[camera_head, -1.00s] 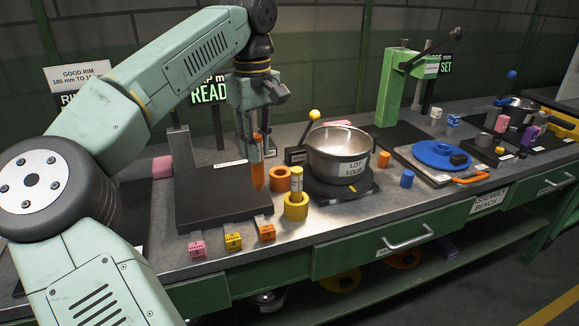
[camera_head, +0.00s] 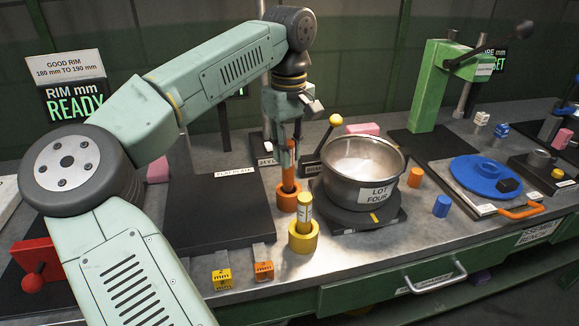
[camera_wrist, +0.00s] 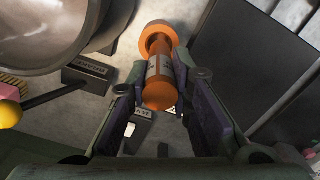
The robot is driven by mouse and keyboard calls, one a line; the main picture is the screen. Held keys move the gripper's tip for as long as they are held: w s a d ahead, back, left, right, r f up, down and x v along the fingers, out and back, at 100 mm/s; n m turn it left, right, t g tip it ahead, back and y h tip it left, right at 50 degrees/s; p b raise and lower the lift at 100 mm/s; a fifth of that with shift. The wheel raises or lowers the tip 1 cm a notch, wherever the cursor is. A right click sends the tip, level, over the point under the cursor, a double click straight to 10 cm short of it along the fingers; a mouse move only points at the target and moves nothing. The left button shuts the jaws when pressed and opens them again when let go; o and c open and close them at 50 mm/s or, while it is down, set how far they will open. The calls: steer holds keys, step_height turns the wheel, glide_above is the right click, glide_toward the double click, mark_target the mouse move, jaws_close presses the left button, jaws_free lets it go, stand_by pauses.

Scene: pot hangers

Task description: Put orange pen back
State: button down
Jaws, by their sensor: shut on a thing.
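The orange pen (camera_head: 288,176) stands upright in my gripper (camera_head: 286,150), with a pale label band around its middle. In the wrist view the pen (camera_wrist: 160,92) lies between the two fingers, which are shut on its upper part. The orange ring-shaped holder (camera_head: 287,198) sits on the bench directly beneath the pen. The pen's lower end meets the holder's top opening; how deep it sits inside cannot be told. The holder also shows past the pen in the wrist view (camera_wrist: 157,34).
A yellow holder (camera_head: 303,238) with a yellow pen (camera_head: 304,209) stands just in front. The steel pot (camera_head: 363,166) on its dark base is close on the right. The black flat plate (camera_head: 215,215) is on the left. Small yellow and orange tagged blocks (camera_head: 263,271) line the front edge.

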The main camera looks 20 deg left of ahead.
steer(key=shift+f, duration=2)
steer(key=shift+f, duration=0.15)
steer(key=c, duration=1.4)
jaws_free()
steer(key=shift+c, duration=0.2)
step_height(320, 180, up, 12)
steer(key=shift+w+r, duration=0.1)
steer(key=shift+r, duration=0.1)
